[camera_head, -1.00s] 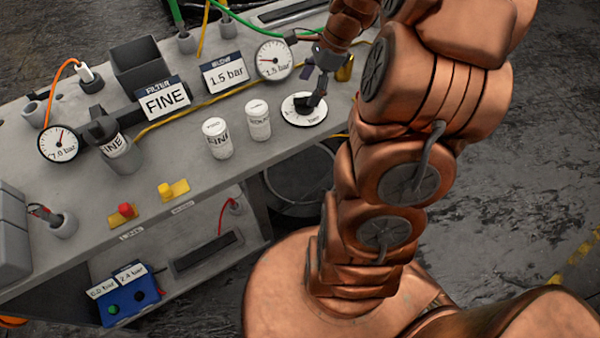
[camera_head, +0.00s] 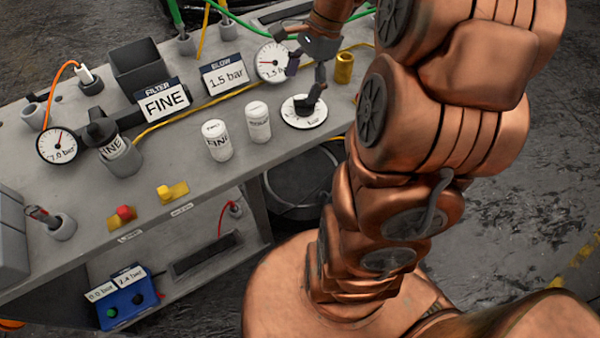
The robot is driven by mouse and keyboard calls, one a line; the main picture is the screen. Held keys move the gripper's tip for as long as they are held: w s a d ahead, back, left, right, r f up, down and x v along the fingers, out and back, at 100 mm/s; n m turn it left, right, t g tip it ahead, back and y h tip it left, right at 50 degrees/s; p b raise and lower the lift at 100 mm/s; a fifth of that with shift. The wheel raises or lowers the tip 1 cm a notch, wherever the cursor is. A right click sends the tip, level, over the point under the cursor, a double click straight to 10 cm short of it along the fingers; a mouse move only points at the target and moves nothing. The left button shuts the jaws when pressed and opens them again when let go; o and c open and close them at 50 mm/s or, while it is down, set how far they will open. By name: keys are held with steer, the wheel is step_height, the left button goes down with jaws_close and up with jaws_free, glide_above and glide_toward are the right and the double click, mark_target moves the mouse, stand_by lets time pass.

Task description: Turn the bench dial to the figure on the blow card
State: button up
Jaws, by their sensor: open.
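The blow card (camera_head: 226,75) stands on the bench and reads 1.5 bar. The bench dial is a white disc (camera_head: 304,118) with a dark knob (camera_head: 304,104) on it, at the bench's right part; the word bar shows on its face, but its figures are too small to read. My gripper (camera_head: 307,72) is open above the dial, at its upper side. One dark finger reaches down close to the knob; I cannot tell whether it touches. A round gauge (camera_head: 271,62) beside the card is partly covered by my gripper.
White canisters (camera_head: 258,122) and (camera_head: 217,141) stand left of the dial. A brass cylinder (camera_head: 344,67) stands right of my gripper. The FINE filter card (camera_head: 163,102), a dark box (camera_head: 138,68) and a yellow hose (camera_head: 185,118) lie further left.

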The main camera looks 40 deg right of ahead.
steer(key=s+a+n+g+h+p, duration=0.1)
steer(key=s+a+n, duration=0.6)
steer(key=s+n, duration=0.2)
steer(key=s+a+r+n+g+h+p, duration=0.1)
steer(key=s+a+n+h+p, duration=0.1)
steer(key=s+a+n, duration=0.5)
steer(key=shift+s+a+r+n+g+h, duration=0.2)
steer(key=shift+s+a+n+g+h, duration=0.15)
steer(key=shift+s+n, duration=1.15)
steer(key=shift+s, duration=0.15)
steer(key=shift+s, duration=0.3)
steer(key=shift+f, duration=0.1)
steer(key=shift+c, duration=0.4)
